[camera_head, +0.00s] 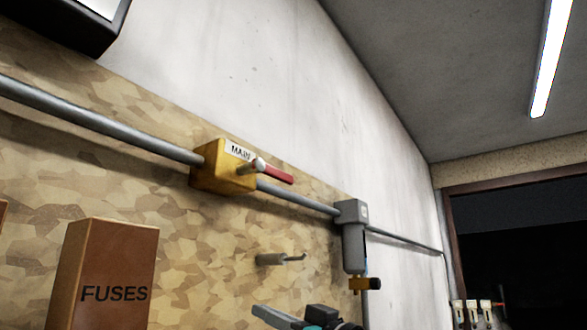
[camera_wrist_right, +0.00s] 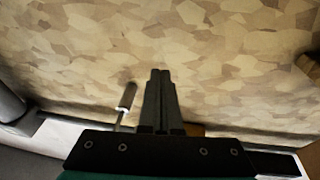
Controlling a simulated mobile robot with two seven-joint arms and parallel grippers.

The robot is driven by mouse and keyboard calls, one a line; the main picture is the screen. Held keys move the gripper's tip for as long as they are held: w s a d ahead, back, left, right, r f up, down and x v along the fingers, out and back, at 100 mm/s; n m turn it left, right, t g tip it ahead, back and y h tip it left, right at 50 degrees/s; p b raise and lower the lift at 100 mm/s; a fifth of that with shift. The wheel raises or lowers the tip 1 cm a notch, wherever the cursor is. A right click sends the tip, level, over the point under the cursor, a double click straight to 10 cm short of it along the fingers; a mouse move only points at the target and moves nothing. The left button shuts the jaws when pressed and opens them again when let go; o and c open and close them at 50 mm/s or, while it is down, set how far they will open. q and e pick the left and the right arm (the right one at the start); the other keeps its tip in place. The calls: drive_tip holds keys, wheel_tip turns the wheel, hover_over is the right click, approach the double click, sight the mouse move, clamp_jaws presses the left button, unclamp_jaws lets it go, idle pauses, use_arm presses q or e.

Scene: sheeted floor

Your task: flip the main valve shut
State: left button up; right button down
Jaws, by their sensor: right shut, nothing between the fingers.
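The main valve (camera_head: 222,170) is a yellow box labelled MAIN, set in a grey pipe on the wall board. Its red lever (camera_head: 277,173) points right, roughly along the pipe. My right gripper (camera_head: 272,316) is at the bottom of the head view, below the valve and clear of it. In the wrist view its fingers (camera_wrist_right: 161,75) are shut together with nothing between them. A small yellow-orange patch (camera_wrist_right: 195,130) shows behind the gripper there; it may be the valve box, mostly hidden. My left gripper is not in view.
A hooked peg (camera_head: 280,259) sticks out of the board below the valve. A grey filter unit (camera_head: 352,238) hangs from the pipe to the right. A brown FUSES box (camera_head: 108,275) stands at lower left. The wall above the valve is bare.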

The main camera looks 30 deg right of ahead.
drive_tip(key=s+d+r+t+y, duration=0.2)
drive_tip(key=s+r, duration=0.4)
drive_tip(key=r, duration=0.4)
drive_tip(key=s+d+r+n+t+y, duration=0.1)
drive_tip(key=s+d+r+t+y, duration=0.1)
drive_tip(key=s+r, duration=0.5)
wheel_tip(320, 180, up, 4)
drive_tip(key=shift+f, duration=0.25)
drive_tip(key=p+x, duration=0.7)
drive_tip(key=x, duration=0.4)
drive_tip(key=shift+n, duration=0.3)
drive_tip(key=shift+s+f+b, duration=0.25)
drive_tip(key=shift+f+b, duration=0.15)
drive_tip(key=shift+f, duration=0.8)
drive_tip(key=shift+s+f+b, duration=0.2)
drive_tip(key=shift+f+b, duration=0.2)
drive_tip(key=shift+f, duration=0.75)
drive_tip(key=shift+d, duration=0.1)
